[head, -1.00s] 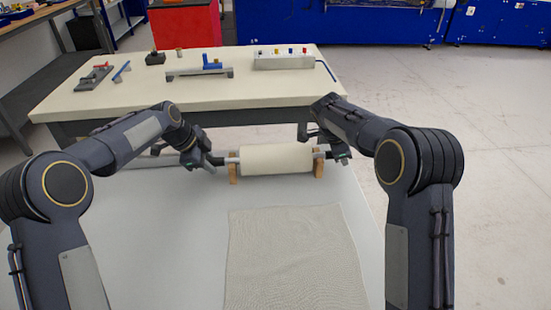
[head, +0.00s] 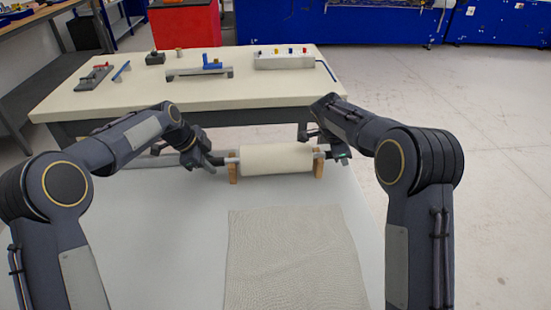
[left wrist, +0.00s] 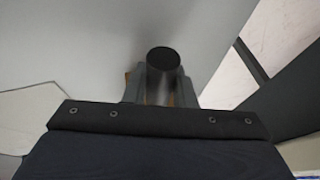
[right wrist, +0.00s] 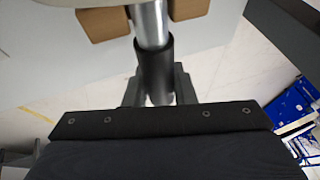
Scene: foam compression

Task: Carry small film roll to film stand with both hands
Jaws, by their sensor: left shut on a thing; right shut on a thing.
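The small film roll (head: 277,159) is a cream cylinder on a metal shaft, lying level across the far part of the grey table. Wooden supports stand at its two ends, the left one (head: 233,172) and the right one (head: 319,166). My left gripper (head: 217,160) is shut on the shaft's left end; its dark tip (left wrist: 163,60) shows between the fingers in the left wrist view. My right gripper (head: 327,151) is shut on the right end; the right wrist view shows the dark sleeve (right wrist: 154,68) between its fingers. I cannot tell whether the shaft touches the supports.
A textured cream sheet (head: 293,258) lies flat on the grey table (head: 180,235) in front of the roll. A cream workbench (head: 200,100) behind holds tools and a switch box (head: 285,59). A grey bar (head: 150,162) lies left of my left gripper.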

